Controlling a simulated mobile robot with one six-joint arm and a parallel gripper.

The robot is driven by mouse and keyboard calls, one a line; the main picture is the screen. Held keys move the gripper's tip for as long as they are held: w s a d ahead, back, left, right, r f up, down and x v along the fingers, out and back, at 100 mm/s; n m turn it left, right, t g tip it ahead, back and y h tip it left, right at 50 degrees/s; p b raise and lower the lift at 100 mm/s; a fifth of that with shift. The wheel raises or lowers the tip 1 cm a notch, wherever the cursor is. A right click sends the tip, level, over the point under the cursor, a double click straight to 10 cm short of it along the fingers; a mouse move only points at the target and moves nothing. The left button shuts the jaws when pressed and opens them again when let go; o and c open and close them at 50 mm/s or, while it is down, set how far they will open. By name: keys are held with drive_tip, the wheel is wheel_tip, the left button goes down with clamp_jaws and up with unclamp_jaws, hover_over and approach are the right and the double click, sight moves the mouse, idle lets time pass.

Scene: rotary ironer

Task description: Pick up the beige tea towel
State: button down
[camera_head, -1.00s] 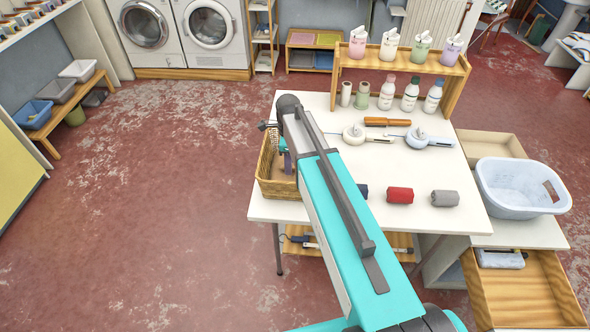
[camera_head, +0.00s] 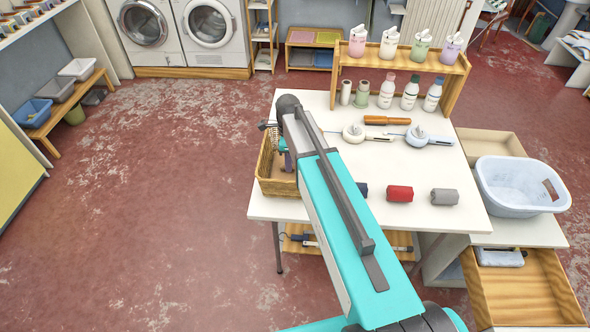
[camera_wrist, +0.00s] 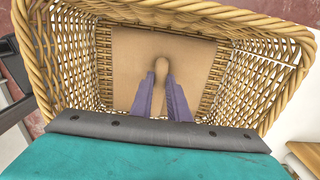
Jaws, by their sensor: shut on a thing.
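The wicker basket (camera_head: 265,180) stands at the left edge of the white table; its woven rim (camera_wrist: 30,55) surrounds my gripper in the wrist view. The beige tea towel (camera_wrist: 128,70) shows as smooth beige cloth low inside the basket. My gripper (camera_wrist: 160,82) reaches down into the basket, its two purple fingers shut on a narrow raised part of the beige cloth. In the head view my gripper (camera_head: 288,162) is mostly hidden behind my arm. I cannot tell whether the cloth is clear of the basket floor.
On the white table (camera_head: 315,207) are a red roll (camera_head: 400,194), a grey roll (camera_head: 444,197), and a dark blue roll partly behind my arm. Irons (camera_head: 429,137) and bottles (camera_head: 410,94) stand farther back. A pale laundry basket (camera_head: 520,187) is at the right.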

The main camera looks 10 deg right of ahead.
drive_tip(key=shift+r, duration=0.15)
wheel_tip(320, 180, up, 10)
drive_tip(key=b, duration=0.2)
drive_tip(key=shift+b, duration=0.35)
idle(0.4)
idle(0.4)
